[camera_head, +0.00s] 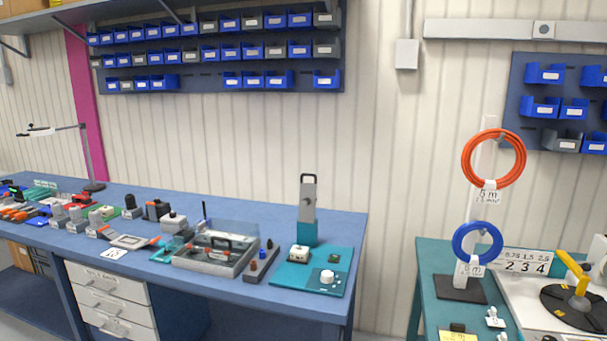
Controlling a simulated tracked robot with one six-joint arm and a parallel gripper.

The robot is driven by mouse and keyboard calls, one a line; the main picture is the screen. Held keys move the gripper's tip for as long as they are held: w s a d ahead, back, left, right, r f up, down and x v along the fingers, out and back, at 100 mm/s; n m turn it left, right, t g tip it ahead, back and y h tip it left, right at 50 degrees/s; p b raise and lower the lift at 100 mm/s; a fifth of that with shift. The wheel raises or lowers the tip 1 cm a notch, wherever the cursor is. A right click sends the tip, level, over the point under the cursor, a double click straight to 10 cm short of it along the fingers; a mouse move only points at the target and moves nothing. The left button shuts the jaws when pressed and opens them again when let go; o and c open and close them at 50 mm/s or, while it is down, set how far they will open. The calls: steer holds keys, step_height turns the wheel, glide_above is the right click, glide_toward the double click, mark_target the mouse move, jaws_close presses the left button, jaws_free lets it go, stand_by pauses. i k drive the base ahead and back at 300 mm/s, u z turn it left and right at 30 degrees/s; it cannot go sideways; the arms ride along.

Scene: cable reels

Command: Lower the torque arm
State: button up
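An upright grey metal arm (308,197) with a dark loop handle at its top stands on a teal block (306,233) at the right end of the blue bench. It looks like the torque arm and points straight up. The block sits at the back of a teal base plate (325,283), which carries a small white-and-grey block (299,254) and a white round knob (327,277). At the far right, a yellow arm (575,272) stands tilted on a black disc; I cannot tell if it is related. My gripper is not in view.
A clear-sided tray (180,264) and a dark strip with small knobs (262,262) lie left of the plate. A gap separates the blue bench from the teal table (433,262), where a stand holds an orange cable coil (466,169) and a blue coil (458,248).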

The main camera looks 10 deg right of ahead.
mark_target(307, 191)
steer(key=i, duration=1.4)
steer(key=z, duration=0.05)
